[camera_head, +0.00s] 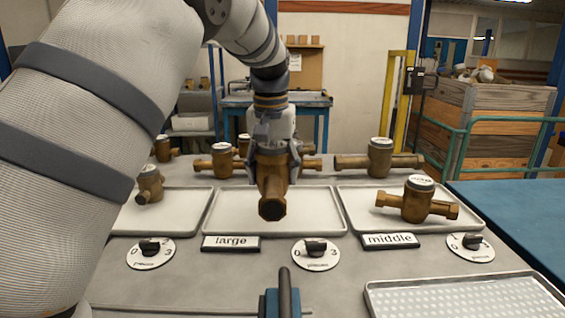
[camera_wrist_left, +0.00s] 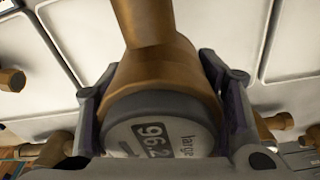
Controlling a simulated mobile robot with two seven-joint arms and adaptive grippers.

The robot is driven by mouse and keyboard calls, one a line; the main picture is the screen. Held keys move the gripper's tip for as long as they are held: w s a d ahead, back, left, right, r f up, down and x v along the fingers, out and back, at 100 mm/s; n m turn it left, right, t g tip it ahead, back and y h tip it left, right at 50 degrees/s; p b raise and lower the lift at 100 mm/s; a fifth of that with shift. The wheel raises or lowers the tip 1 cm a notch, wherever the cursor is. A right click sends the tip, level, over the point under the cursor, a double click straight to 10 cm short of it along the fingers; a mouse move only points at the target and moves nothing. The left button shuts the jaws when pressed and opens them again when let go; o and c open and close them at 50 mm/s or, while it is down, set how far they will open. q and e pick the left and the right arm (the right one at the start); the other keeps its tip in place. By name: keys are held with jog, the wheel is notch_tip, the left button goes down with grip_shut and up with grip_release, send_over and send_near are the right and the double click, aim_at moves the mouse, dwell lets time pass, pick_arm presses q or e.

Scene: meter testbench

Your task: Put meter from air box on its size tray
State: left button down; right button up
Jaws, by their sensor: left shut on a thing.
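My left gripper (camera_head: 273,150) is shut on a brass meter (camera_head: 272,183). It holds the meter over the back part of the large tray (camera_head: 222,222), with the pipe end facing the camera. I cannot tell if the meter touches the tray. In the left wrist view the fingers (camera_wrist_left: 163,110) grip both sides of the meter (camera_wrist_left: 165,75), and its round face reads "large" and "96.2". The large label (camera_head: 230,243) is in front of the tray. The middle tray (camera_head: 347,205) to the right bears another brass meter (camera_head: 418,198). My right gripper is not in view.
A left tray (camera_head: 180,222) bears a small meter (camera_head: 150,184). Several more meters, such as one at back right (camera_head: 380,157), stand behind the trays. Dial knobs (camera_head: 316,252) line the front. A perforated white tray (camera_head: 465,300) lies at front right.

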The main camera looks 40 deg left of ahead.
aim_at(273, 143)
pick_arm(q)
jog(key=shift+w+a+f, duration=0.5)
jog(key=shift+w+f, duration=0.25)
jog(key=shift+f, duration=0.15)
notch_tip(273, 143, down, 3)
jog(key=shift+w+a+f, duration=0.1)
jog(key=shift+w+f, duration=0.05)
jog(key=shift+c, duration=2.4)
grip_release()
jog(key=shift+f, duration=0.1)
jog(key=r, duration=0.4)
jog(key=s+r, duration=0.1)
jog(key=r, duration=0.7)
jog(key=shift+s+d, duration=0.25)
jog(key=shift+d, duration=0.15)
jog(key=shift+f, duration=0.15)
